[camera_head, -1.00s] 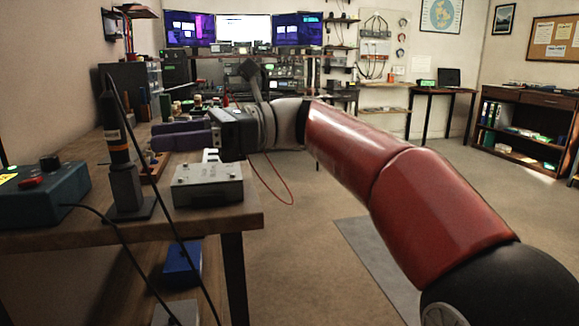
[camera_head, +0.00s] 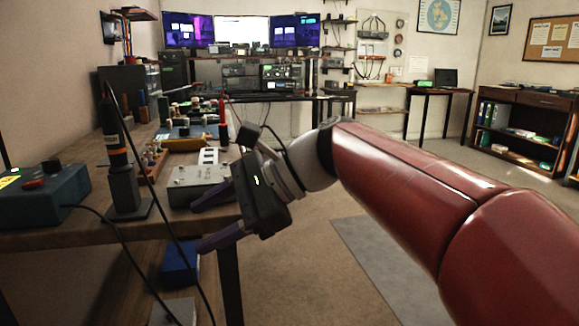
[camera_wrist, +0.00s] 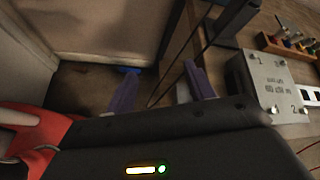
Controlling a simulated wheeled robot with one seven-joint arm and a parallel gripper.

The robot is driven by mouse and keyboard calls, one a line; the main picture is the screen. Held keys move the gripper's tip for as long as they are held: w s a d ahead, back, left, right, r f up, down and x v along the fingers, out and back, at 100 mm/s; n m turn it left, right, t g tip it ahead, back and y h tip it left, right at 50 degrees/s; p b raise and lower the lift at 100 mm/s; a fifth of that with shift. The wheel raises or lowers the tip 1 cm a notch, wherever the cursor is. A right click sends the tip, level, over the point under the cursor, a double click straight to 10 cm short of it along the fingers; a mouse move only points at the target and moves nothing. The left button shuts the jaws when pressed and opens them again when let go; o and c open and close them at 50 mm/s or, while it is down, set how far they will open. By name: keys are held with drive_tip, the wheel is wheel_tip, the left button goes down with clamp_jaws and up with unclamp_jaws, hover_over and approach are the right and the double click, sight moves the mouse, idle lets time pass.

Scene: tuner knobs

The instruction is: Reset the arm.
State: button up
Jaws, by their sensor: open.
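My gripper (camera_head: 208,218) is open and empty, with its two purple fingers spread apart. It is at the right end of the wooden workbench (camera_head: 90,236), pointing left, and overlaps the bench edge in the head view. In the wrist view my gripper (camera_wrist: 162,82) has nothing between its fingers. A grey metal box with small knobs (camera_head: 197,186) sits on the bench close to the upper finger. The box also shows in the wrist view (camera_wrist: 272,82), to the right of the fingers, with numbers on its top.
A blue box with a red knob (camera_head: 45,194) and a black stand holding a tool (camera_head: 127,190) are on the bench at left. Cables hang over its front edge. A blue bin (camera_head: 180,262) sits below. The floor (camera_head: 290,270) beside the bench is open.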

drive_tip(key=s+d+f+n+t+h+p, duration=0.1)
drive_tip(key=s+d+f+n+t+h, duration=0.2)
drive_tip(key=d+f, duration=0.6)
drive_tip(key=s+d+f+n+t+h+p, duration=0.1)
drive_tip(key=s+d+f+n+t+h, duration=0.2)
drive_tip(key=d, duration=1.4)
drive_tip(key=s+f+n+h, duration=0.4)
drive_tip(key=f+n+h, duration=0.1)
drive_tip(key=f+h, duration=0.1)
drive_tip(key=shift+d+t+p, duration=0.15)
drive_tip(key=shift+t+p, duration=0.15)
drive_tip(key=shift+p, duration=0.1)
